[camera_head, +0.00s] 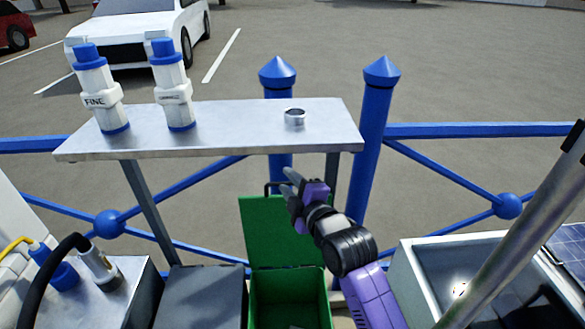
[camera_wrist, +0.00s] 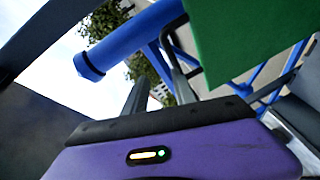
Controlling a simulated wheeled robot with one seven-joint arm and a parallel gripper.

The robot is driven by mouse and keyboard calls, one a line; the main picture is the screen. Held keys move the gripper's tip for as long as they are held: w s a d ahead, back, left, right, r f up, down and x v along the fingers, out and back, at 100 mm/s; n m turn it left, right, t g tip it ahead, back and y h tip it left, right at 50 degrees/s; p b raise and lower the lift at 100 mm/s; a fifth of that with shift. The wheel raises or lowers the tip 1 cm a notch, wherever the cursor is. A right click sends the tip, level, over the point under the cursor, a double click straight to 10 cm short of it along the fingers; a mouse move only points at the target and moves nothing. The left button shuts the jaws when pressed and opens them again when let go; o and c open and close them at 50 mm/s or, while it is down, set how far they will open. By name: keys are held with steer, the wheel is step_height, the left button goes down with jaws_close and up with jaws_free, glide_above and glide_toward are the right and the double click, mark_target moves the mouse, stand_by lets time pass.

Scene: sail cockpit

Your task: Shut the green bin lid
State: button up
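The green bin (camera_head: 290,295) stands low in the middle of the head view, its mouth uncovered. Its green lid (camera_head: 270,232) is raised at the far side, roughly upright, with a dark handle (camera_head: 268,186) at its top edge. Part of the green lid (camera_wrist: 240,40) fills the upper right of the wrist view. My gripper (camera_head: 289,181) is by the lid's upper right part, close to the handle. My arm hides part of the lid's right side.
A metal shelf (camera_head: 230,135) with two white-and-blue bottles and a small metal ring (camera_head: 295,117) stands behind the bin. Blue fence posts (camera_head: 370,140) rise close behind my gripper. A grey basin (camera_head: 440,270) is at right; a dark box (camera_head: 203,295) is left.

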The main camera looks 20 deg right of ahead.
steer(key=w+f+n+g, duration=0.1)
steer(key=w+f+n, duration=0.1)
steer(key=w+f, duration=0.2)
steer(key=shift+p+x, duration=0.35)
steer(key=shift+x, duration=1.35)
steer(key=shift+a+r, duration=0.1)
steer(key=shift+r, duration=0.05)
jaws_close()
stand_by(0.4)
